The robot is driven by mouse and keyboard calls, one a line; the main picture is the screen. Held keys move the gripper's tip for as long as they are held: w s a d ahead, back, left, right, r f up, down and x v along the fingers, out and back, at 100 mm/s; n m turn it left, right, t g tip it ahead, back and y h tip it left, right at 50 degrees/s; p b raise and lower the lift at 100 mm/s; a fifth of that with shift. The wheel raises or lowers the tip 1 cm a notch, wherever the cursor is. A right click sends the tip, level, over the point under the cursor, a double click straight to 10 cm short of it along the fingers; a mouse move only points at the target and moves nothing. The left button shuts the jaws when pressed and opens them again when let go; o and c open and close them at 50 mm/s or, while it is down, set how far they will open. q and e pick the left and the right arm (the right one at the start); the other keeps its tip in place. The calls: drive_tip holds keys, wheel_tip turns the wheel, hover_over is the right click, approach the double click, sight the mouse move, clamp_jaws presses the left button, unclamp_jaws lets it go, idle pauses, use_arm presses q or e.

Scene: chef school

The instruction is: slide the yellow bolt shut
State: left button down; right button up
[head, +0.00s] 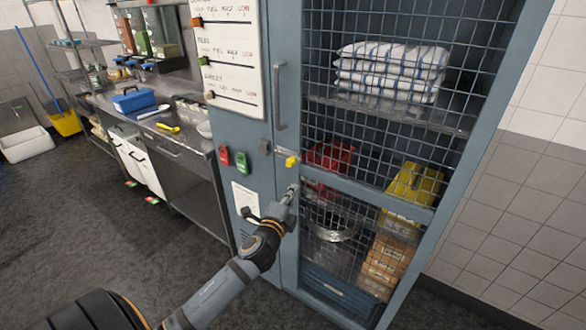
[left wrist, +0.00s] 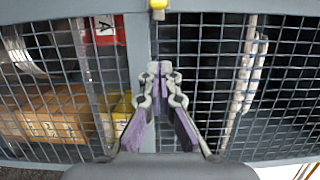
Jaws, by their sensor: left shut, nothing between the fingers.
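The yellow bolt (head: 291,161) is a small knob on the frame of the blue-grey mesh cabinet door (head: 432,214), at the door's left edge below the long handle. It also shows at the top of the left wrist view (left wrist: 158,5). My left gripper (head: 291,190) is shut and empty, just below the bolt and apart from it, in front of the cabinet frame. In the left wrist view my left gripper (left wrist: 160,68) points at the frame with its fingertips together. Whether the fingertips touch the frame is unclear. My right gripper is not in view.
A vertical handle (head: 279,96) stands above the bolt. Behind the mesh are folded towels (head: 390,70) and boxes (head: 385,262). A steel counter (head: 185,135) stands at left. The floor in front is clear.

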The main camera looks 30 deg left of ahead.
use_arm(q)
drive_tip(key=p, duration=0.3)
approach(298, 161)
drive_tip(key=w+d, duration=0.3)
drive_tip(key=w, duration=0.2)
drive_tip(key=a, duration=0.3)
drive_tip(key=shift+s+a+r, duration=0.1)
drive_tip(key=shift+a, duration=0.45)
drive_tip(key=shift+d, duration=0.1)
